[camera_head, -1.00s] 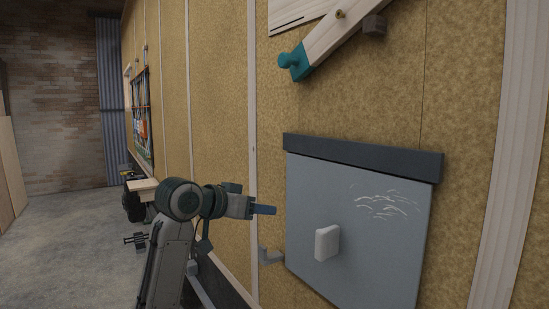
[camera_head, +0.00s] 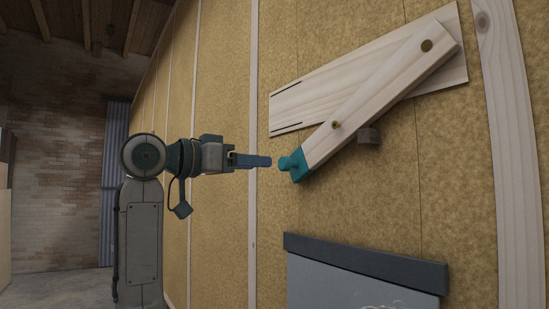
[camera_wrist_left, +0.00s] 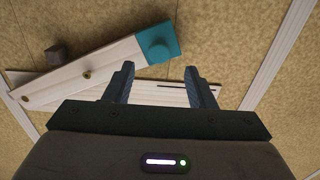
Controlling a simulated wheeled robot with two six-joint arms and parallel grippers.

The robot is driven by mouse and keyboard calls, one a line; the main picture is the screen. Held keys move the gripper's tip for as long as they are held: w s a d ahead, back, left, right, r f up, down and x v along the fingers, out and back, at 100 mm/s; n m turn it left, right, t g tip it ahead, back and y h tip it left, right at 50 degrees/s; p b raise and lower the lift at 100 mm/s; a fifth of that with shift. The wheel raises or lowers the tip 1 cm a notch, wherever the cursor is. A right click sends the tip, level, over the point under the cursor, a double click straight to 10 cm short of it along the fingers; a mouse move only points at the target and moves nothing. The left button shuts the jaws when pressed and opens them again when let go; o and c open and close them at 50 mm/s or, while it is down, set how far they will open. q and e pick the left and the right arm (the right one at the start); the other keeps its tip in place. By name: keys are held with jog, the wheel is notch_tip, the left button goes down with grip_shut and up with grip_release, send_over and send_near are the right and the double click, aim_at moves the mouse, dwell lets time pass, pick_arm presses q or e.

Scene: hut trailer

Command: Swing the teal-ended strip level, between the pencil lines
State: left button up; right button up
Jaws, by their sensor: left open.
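The pale wooden strip (camera_head: 385,95) slants down to the left from a brass pivot (camera_head: 427,46) to its teal end (camera_head: 298,167), which bears a round teal knob (camera_head: 284,163). Behind it a pale board (camera_head: 330,88) carries two dark pencil lines at its left end; the teal end hangs below them. My left gripper (camera_head: 264,161) points at the knob from just left of it. In the left wrist view my open, empty fingers (camera_wrist_left: 162,82) have the knob (camera_wrist_left: 157,53) ahead, between their directions; contact is not visible. My right gripper is out of view.
A dark block (camera_head: 369,136) sits on the wall just under the strip. A brass stud (camera_head: 335,125) stands out from the strip. A grey panel with a dark top rail (camera_head: 365,262) is below. The wall left of the knob is clear.

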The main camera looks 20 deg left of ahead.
aim_at(281, 165)
pick_arm(q)
jog(key=p+x, duration=0.1)
jog(key=x, duration=0.3)
jog(key=shift+w+d+r+p, duration=0.1)
jog(key=shift+w+d+p, duration=0.05)
jog(key=shift+d+p, duration=0.2)
jog(key=shift+w+d, duration=0.35)
jog(key=shift+w, duration=0.2)
